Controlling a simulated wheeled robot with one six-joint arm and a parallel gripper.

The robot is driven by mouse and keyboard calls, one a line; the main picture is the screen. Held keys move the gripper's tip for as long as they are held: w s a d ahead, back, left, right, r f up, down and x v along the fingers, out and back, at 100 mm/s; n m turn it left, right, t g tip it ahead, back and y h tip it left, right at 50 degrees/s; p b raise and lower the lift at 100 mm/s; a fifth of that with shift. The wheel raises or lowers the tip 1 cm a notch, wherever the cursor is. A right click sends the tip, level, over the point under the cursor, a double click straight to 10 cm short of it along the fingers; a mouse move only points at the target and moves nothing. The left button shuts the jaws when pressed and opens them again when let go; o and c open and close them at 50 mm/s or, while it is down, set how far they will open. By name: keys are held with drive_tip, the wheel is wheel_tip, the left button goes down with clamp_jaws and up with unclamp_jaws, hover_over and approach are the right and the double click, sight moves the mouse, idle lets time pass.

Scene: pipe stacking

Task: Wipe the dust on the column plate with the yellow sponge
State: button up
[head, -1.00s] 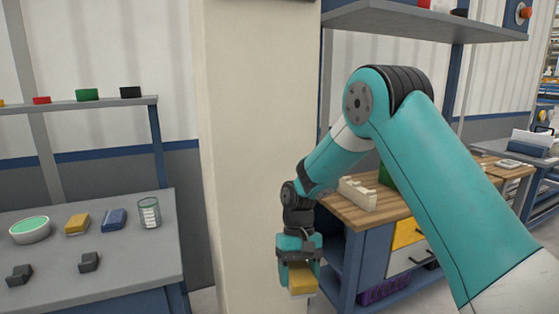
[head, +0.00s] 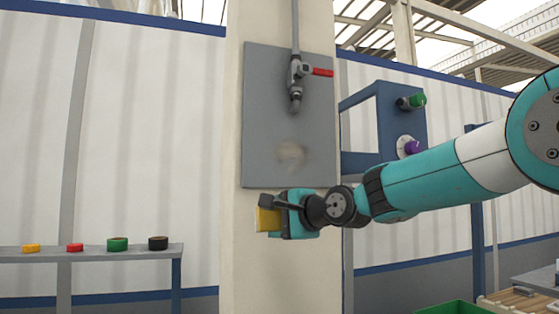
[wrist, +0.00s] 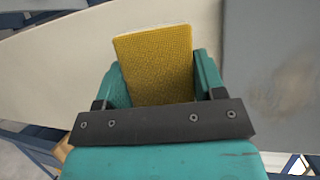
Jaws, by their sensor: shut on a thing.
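The yellow sponge (head: 267,219) is held in my gripper (head: 276,217), just below the column plate in the head view. In the wrist view the sponge (wrist: 157,62) stands out between the two teal fingers of my gripper (wrist: 160,85). The grey column plate (head: 262,120) is fixed to the pale column. The dust (head: 291,152) is a pale brownish smudge on the lower middle of the plate. It also shows as a blurred patch at the right of the wrist view (wrist: 295,88). I cannot tell how far the sponge is from the column surface.
A valve with a red handle (head: 322,72) and a pipe sit on the plate above the dust. A blue frame with a green knob (head: 417,101) and a purple knob (head: 412,147) stands to the right. A shelf (head: 120,253) with small coloured items is at the left.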

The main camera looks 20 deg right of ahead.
drive_tip(key=t+p, duration=0.2)
approach(260, 158)
drive_tip(key=s+a, duration=0.2)
drive_tip(key=shift+w+a+p, duration=0.2)
drive_tip(key=shift+w+p, duration=1.45)
drive_tip(key=shift+w, duration=1.55)
drive_tip(key=shift+w+p, duration=0.5)
drive_tip(key=shift+w, duration=0.4)
